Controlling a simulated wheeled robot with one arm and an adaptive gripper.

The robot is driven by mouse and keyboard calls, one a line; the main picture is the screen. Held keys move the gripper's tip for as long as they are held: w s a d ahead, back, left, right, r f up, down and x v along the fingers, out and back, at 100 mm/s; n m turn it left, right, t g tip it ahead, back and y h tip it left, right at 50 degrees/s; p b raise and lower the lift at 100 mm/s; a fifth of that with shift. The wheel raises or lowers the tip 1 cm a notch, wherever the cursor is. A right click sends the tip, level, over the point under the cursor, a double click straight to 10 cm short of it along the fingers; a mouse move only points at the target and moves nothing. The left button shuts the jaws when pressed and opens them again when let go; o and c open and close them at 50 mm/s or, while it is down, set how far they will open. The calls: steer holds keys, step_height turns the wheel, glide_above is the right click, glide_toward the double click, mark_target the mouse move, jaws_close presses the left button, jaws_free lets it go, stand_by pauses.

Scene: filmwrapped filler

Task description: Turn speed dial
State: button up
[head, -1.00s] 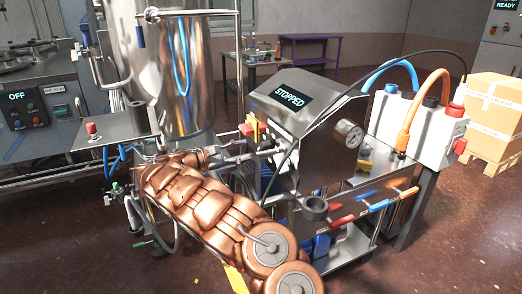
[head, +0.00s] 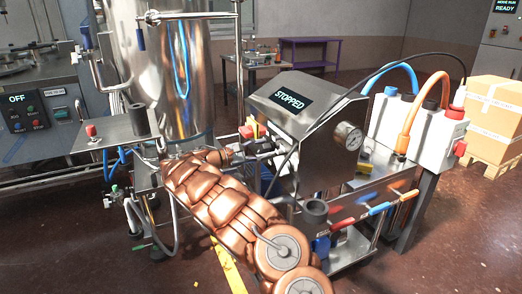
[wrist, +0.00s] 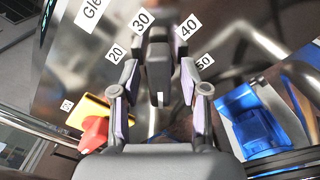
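The speed dial (wrist: 159,65) is a dark bar-shaped knob with a white mark at its lower end in the wrist view. Number labels 20, 30, 40 and 50 stand around it on a steel panel (wrist: 75,60). My gripper (wrist: 160,78) has its two fingers apart, one on each side of the knob. Narrow gaps seem to show beside the knob; contact is unclear. In the head view my gripper (head: 240,150) is at the left side of the steel machine (head: 310,120), whose display (head: 289,96) reads STOPPED. The dial is hidden there.
A red-and-yellow switch (wrist: 94,130) is at the lower left of the wrist view, and a blue part (wrist: 255,125) at the right. A steel tank (head: 170,70) stands behind my arm.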

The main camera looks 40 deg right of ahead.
jaws_close()
steer(key=shift+f+m+b, duration=0.15)
steer(key=shift+m+b, duration=0.15)
steer(key=shift+b, duration=0.25)
